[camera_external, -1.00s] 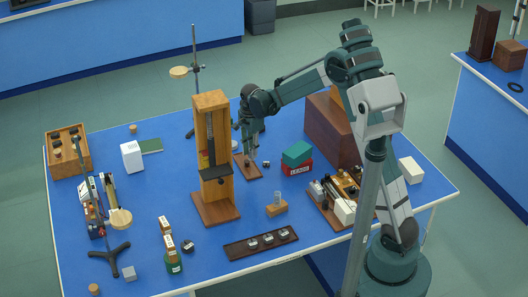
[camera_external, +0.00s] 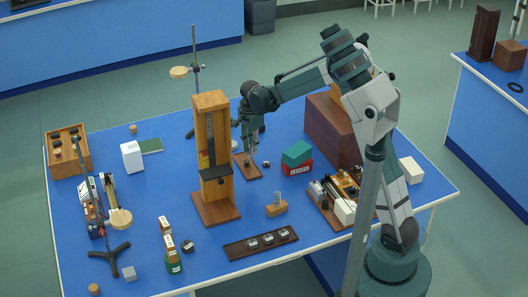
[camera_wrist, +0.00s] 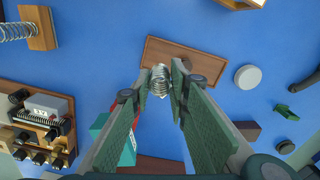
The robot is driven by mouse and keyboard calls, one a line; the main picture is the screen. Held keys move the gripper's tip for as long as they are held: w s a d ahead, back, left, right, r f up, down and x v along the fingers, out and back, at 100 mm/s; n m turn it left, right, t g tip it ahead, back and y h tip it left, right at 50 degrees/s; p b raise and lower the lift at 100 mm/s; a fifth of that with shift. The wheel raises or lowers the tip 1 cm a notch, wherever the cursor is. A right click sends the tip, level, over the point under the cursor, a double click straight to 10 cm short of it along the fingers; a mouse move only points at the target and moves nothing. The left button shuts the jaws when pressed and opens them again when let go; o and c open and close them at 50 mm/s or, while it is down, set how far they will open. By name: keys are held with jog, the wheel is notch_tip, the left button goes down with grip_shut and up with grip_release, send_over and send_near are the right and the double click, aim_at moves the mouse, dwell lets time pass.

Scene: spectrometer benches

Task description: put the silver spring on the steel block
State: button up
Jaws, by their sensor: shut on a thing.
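The silver spring (camera_wrist: 160,81) is a coil held between my fingertips in the wrist view. My gripper (camera_wrist: 161,85) is shut on it, above a brown wooden board (camera_wrist: 190,52). In the external view my gripper (camera_external: 253,150) points down behind the tall wooden stand, above the board (camera_external: 247,167); the spring is too small there to make out clearly. A small grey cube (camera_external: 129,273), seemingly the steel block, sits at the table's front left, far from my gripper. I cannot pick it out in the wrist view.
The tall wooden stand (camera_external: 228,150) rises left of my gripper. Teal and red boxes (camera_external: 297,167) and a large brown box (camera_external: 326,128) stand to the right. Another coil (camera_wrist: 17,31) is on a wooden block. A tripod stand (camera_external: 110,254) is near the grey cube.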

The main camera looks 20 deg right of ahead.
jog(key=s+a+r+n+p, duration=0.1)
jog(key=s+a+r+n, duration=0.1)
jog(key=s+n, duration=0.5)
jog(key=s+a+r+n+p, duration=0.1)
jog(key=s+a+n, duration=0.1)
jog(key=s+n, duration=0.6)
jog(key=s+a+r+n+p, duration=0.1)
jog(key=s+a+r+n, duration=0.2)
jog(key=s, duration=0.7)
jog(key=s+a+r+n+p, duration=0.1)
jog(key=s+a+r, duration=0.15)
jog(key=a, duration=0.55)
jog(key=s+a+r+p, duration=0.1)
jog(key=s+a+p, duration=0.15)
jog(key=a, duration=0.65)
jog(key=s+a+r+n, duration=0.1)
jog(key=s+a+r, duration=0.15)
jog(key=a, duration=0.55)
jog(key=s+a+f+b, duration=0.1)
jog(key=s+a+f, duration=0.1)
jog(key=a, duration=1)
jog(key=s+a+f+m+b, duration=0.1)
jog(key=a+f, duration=0.3)
jog(key=a, duration=0.7)
jog(key=s+a+f+m+b, duration=0.1)
jog(key=s+a+f, duration=0.2)
jog(key=a, duration=0.9)
jog(key=shift+s+a, duration=0.2)
jog(key=shift+a, duration=0.15)
